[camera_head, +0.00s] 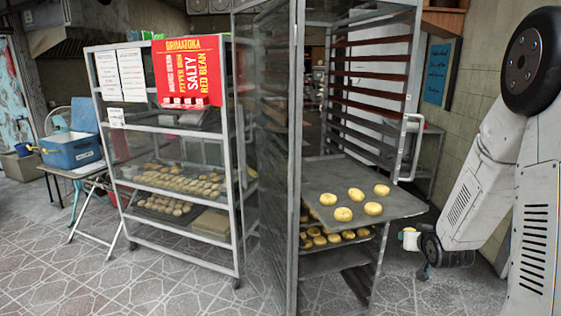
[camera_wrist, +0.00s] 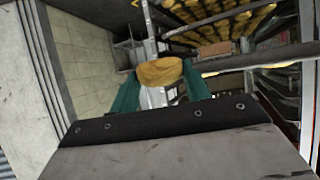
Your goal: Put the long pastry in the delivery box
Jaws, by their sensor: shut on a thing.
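My gripper (camera_head: 411,239) is at the right in the head view, beside the right edge of the pulled-out tray. In the wrist view my gripper (camera_wrist: 162,84) has its two green fingers shut on a golden-brown pastry (camera_wrist: 160,71). The pastry looks rounded from this side; its full length cannot be told. A blue box (camera_head: 72,150) stands on a small table at the far left of the head view, far from my gripper. Whether it is the delivery box cannot be read.
A tall metal rack (camera_head: 292,150) stands between my gripper and the blue box. Its tray (camera_head: 393,203) sticks out with several round pastries (camera_head: 343,214). A glass-sided shelf cart (camera_head: 130,158) with a red sign holds more pastries. The tiled floor (camera_head: 95,285) at front left is clear.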

